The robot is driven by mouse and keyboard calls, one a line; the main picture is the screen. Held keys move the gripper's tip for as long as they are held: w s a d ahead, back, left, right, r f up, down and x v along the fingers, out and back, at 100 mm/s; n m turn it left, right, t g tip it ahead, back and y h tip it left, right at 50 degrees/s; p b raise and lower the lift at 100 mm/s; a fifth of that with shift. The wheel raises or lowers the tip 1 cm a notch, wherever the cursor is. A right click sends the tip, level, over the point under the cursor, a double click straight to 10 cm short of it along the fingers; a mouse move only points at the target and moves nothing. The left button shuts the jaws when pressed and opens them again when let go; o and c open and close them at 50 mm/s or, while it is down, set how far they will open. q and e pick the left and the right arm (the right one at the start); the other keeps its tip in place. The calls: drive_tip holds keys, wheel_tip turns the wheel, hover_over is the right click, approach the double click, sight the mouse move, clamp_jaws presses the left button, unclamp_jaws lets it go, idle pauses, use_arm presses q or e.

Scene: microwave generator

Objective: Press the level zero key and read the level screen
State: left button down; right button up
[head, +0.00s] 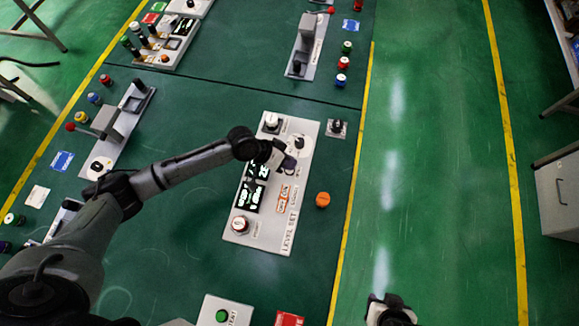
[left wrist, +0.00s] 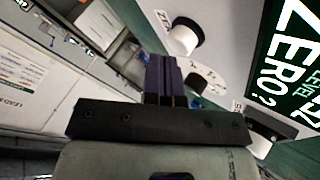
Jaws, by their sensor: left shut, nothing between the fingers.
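The level panel (head: 270,232) is a pale plate on the green bench in the head view. A white round key (head: 272,120) stands at its far end. In the left wrist view a white key (left wrist: 184,38) stands on a dark base beside a label starting "ZE". The level screen (head: 250,186) is black with pale text, partly hidden by my arm.
A dial (head: 299,142) sits beside the white key. An orange button (head: 323,199) and a small switch plate (head: 337,128) lie to the right. Another panel (head: 103,150) stands left, beyond my arm.

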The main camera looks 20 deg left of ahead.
use_arm(q)
drive_tip(key=shift+f, duration=0.25)
idle(0.4)
drive_tip(key=shift+f+b, duration=0.3)
idle(0.3)
idle(0.3)
drive_tip(key=shift+r+p, duration=0.8)
drive_tip(key=shift+p, duration=0.05)
drive_tip(key=shift+r, duration=0.15)
wheel_tip(320, 180, up, 5)
drive_tip(key=p, duration=0.5)
